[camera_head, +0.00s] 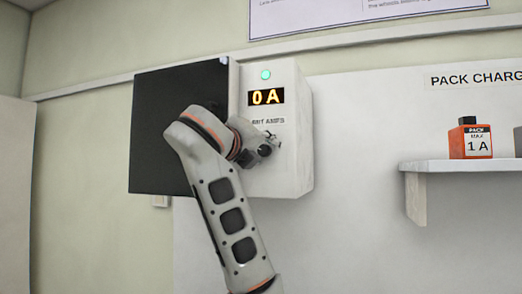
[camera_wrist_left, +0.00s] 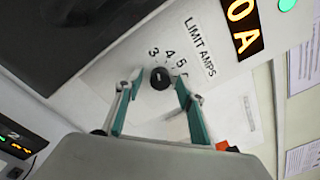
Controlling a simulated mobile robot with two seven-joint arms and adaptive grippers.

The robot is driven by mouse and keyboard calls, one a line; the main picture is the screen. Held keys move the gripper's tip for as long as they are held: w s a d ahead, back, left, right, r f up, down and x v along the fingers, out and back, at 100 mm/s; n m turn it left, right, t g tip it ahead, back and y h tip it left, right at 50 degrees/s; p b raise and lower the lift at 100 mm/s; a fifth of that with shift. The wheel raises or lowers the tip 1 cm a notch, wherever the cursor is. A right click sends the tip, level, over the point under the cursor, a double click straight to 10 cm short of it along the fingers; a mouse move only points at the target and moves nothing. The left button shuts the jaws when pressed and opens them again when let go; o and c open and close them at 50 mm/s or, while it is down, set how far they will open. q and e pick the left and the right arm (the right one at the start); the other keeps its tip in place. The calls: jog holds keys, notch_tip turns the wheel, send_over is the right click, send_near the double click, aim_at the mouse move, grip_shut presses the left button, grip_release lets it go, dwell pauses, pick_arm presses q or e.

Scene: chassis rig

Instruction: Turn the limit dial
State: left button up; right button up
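The limit dial (camera_wrist_left: 160,78) is a small round black knob on the white panel, below the "LIMIT AMPS" label (camera_wrist_left: 200,47). Printed numbers, including 3, 4 and 5, curve around it. In the wrist view, my left gripper (camera_wrist_left: 159,82) is open, with one teal-edged finger on each side of the dial and gaps visible between them. I cannot tell how far the fingertips are from the panel. In the head view, my left gripper (camera_head: 268,143) is at the front of the charger box (camera_head: 292,165), and the dial cannot be made out there. My right gripper is out of view.
The box's display (camera_head: 266,96) reads 0 A under a lit green lamp (camera_head: 265,75). A dark panel (camera_head: 165,120) is beside it on the left. On the right, a shelf (camera_head: 465,166) holds an orange pack (camera_head: 470,139) marked "MAX 1 A" and part of a grey one.

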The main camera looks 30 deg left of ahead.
pick_arm(q)
grip_shut()
